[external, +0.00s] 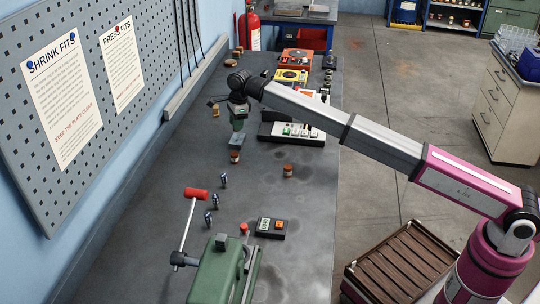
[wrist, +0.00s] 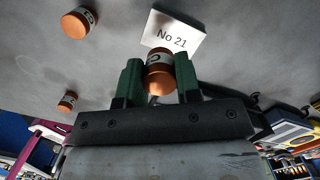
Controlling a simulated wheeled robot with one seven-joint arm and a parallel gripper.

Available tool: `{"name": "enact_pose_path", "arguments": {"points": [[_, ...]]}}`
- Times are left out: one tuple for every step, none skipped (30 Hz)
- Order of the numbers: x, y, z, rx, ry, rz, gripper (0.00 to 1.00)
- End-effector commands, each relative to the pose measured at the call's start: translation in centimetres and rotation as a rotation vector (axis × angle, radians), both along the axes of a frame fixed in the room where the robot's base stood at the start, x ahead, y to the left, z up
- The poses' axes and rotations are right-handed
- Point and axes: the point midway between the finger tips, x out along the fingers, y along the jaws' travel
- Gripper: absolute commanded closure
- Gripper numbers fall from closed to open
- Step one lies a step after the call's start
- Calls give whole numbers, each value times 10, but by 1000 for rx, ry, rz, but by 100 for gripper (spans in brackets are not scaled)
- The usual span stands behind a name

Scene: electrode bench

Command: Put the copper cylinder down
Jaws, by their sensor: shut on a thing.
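A copper cylinder (wrist: 160,76) with a white label band sits between the two green fingers of my gripper (wrist: 160,84), which is shut on it. In the external view my gripper (external: 238,122) points down over the far part of the bench and hides the held cylinder. A white card (wrist: 172,36) marked "No 21" lies just beyond the held cylinder in the wrist view. I cannot tell whether the cylinder touches the bench or the card.
Two other labelled copper cylinders stand on the bench (external: 190,262), one (external: 235,157) near my gripper and one (external: 288,170) to its right. A green press (external: 222,275) and metal pieces (external: 223,181) are nearer.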

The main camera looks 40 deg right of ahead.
Motion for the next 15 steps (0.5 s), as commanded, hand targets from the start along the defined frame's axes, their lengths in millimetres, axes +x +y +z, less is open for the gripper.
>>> {"name": "enact_pose_path", "arguments": {"points": [[7, -3, -3, 0, 0, -1, 100], [9, -4, -5, 0, 0, 0, 100], [11, -5, -7, 0, 0, 0, 100], [12, -6, -8, 0, 0, 0, 100], [13, -6, -8, 0, 0, 0, 100], [14, -7, -10, 0, 0, 1, 100], [14, -7, -11, 0, 0, 1, 100], [14, -7, -13, 0, 1, 1, 100], [14, -7, -16, 0, 1, 1, 100], [13, -7, -20, 0, 1, 1, 100], [13, -7, -24, 0, 1, 1, 100], [13, -7, -29, 0, 1, 1, 100], [13, -7, -33, 0, 1, 1, 100], [13, -7, -38, 0, 1, 1, 100], [13, -7, -43, 0, 1, 1, 100]]}}
